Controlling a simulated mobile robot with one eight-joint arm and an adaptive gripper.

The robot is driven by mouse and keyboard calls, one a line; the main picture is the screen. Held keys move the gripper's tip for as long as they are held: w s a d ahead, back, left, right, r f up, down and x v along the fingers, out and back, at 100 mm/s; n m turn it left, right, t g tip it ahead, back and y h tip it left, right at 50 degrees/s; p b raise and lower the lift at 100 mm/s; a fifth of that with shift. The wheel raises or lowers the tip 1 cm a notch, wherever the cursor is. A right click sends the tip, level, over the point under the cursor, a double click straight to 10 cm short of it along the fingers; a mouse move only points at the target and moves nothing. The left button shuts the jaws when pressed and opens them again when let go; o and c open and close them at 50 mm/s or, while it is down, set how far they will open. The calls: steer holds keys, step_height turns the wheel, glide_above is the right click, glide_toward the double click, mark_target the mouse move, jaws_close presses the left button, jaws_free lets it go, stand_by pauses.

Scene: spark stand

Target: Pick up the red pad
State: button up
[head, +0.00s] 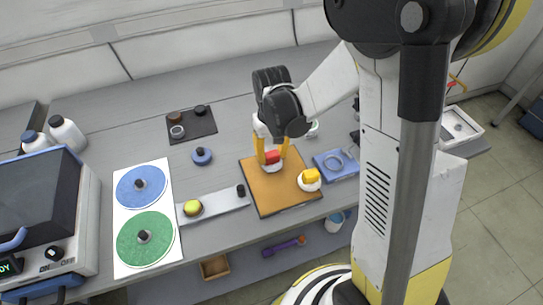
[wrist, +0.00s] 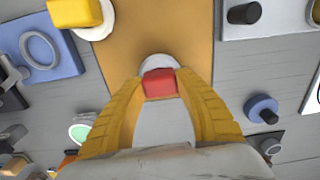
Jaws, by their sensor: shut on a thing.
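The red pad (wrist: 159,84) is a small red block between the two yellow fingertips of my gripper (wrist: 160,86) in the wrist view. My gripper is shut on it. A white round base (wrist: 158,62) shows just beyond the pad; I cannot tell whether the pad touches it. In the head view the red pad (head: 272,157) and my gripper (head: 271,156) are over the far part of the orange-brown board (head: 270,193). The fingers hide part of the pad there.
A yellow block on a white round base (head: 311,178) stands at the board's right. A blue tray with a ring (head: 335,163) lies right of the board. A grey strip with a yellow-green ball (head: 193,207) lies left. Green and blue discs (head: 145,239) are farther left.

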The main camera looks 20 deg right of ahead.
mark_target(274, 154)
steer(key=r, duration=0.1)
steer(key=r+p, duration=0.1)
steer(key=r, duration=0.1)
steer(key=r+p, duration=0.1)
steer(key=shift+s+d+r, duration=0.15)
steer(key=shift+d+r, duration=0.15)
steer(key=shift+r, duration=0.05)
steer(key=s+d+r+p, duration=0.3)
steer(key=s+d+r, duration=0.2)
steer(key=d, duration=0.4)
steer(key=shift+s+d+r, duration=0.2)
steer(key=shift+s+r, duration=0.15)
steer(key=shift+r, duration=0.2)
steer(key=shift+o, duration=1.3)
steer(key=shift+c, duration=0.6)
